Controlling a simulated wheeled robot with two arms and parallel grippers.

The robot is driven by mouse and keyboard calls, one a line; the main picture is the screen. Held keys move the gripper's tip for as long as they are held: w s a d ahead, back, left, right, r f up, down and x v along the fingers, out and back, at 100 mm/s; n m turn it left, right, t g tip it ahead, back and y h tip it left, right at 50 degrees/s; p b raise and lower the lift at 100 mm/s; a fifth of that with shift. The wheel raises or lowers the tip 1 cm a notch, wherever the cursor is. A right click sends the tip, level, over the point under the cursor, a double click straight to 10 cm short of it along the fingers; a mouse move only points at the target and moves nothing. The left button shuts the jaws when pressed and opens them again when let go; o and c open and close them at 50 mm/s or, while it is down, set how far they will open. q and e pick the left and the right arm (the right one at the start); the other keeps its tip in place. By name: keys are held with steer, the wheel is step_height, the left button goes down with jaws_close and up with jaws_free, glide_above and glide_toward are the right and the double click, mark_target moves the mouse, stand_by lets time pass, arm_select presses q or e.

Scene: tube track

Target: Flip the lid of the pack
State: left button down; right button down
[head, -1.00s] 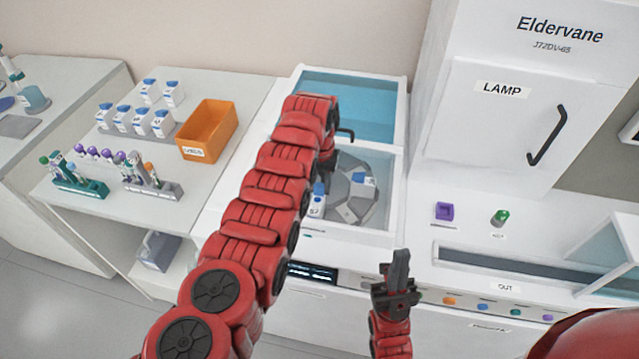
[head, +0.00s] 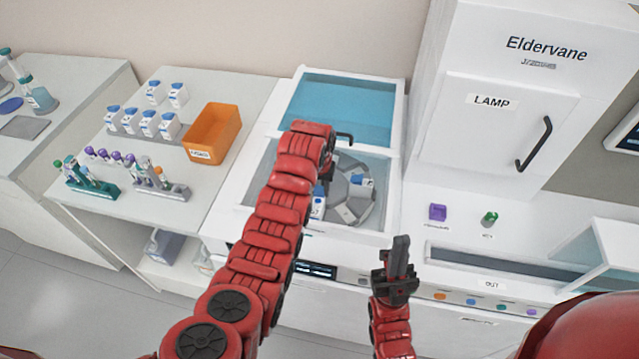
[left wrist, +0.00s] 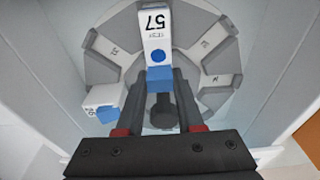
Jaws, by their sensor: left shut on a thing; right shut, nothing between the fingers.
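The pack (left wrist: 154,28) is a white block marked 57 with a blue lid (left wrist: 159,78). It sits in a slot of the grey round rotor (left wrist: 213,42), on the side nearest me; the pack also shows in the head view (head: 318,207). My left gripper (left wrist: 158,85) is shut on the pack at its blue-lid end. In the head view my arm mostly hides this grip. A second white pack with a blue lid (left wrist: 103,97) sits in another slot, also seen in the head view (head: 357,181). My right gripper (head: 401,242) is shut, empty, pointing up before the bench.
The rotor lies in a white-walled machine with a blue-tinted glass panel (head: 345,105) behind. An orange bin (head: 213,134), several packs and tube racks (head: 163,188) stand on the left table. The white Eldervane cabinet (head: 500,125) stands right.

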arm_select(q)
steer(key=shift+s+t+p, duration=0.15)
steer(key=shift+t+p, duration=0.15)
steer(key=shift+p, duration=0.05)
steer(key=shift+a, duration=0.1)
steer(key=shift+f+t+h, duration=0.1)
steer(key=shift+t+h, duration=0.2)
steer(key=shift+s+f+t+b, duration=0.2)
steer(key=shift+s+t+b, duration=0.1)
steer(key=shift+t+b, duration=0.7)
steer(key=shift+s+a+r+t+h+b, duration=0.15)
steer(key=shift+t+h+b, duration=0.25)
steer(key=shift+b, duration=0.5)
steer(key=shift+s+t+h+b, duration=0.2)
steer(key=shift+t+b, duration=0.3)
steer(key=shift+b, duration=0.4)
steer(key=c, duration=0.5)
jaws_free()
steer(key=shift+w, duration=0.1)
